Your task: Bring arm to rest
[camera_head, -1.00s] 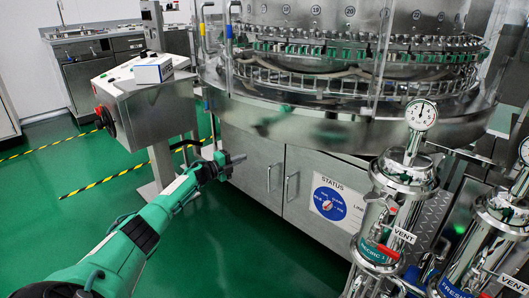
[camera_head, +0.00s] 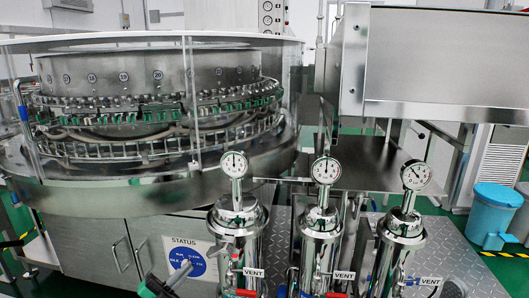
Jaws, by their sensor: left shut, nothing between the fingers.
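My left gripper (camera_head: 180,272) shows at the bottom edge, in front of the washer's lower cabinet and just below the round blue STATUS sign (camera_head: 187,262). Its fingers are together with nothing between them. Only the gripper end is in view; most of the left arm is below the picture. My right gripper is not in view.
The rotary washer (camera_head: 130,195) fills the left. Three steel filter housings with gauges, the closest to my gripper being the left one (camera_head: 238,225), stand to the right. A blue bin (camera_head: 494,220) stands at far right on green floor.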

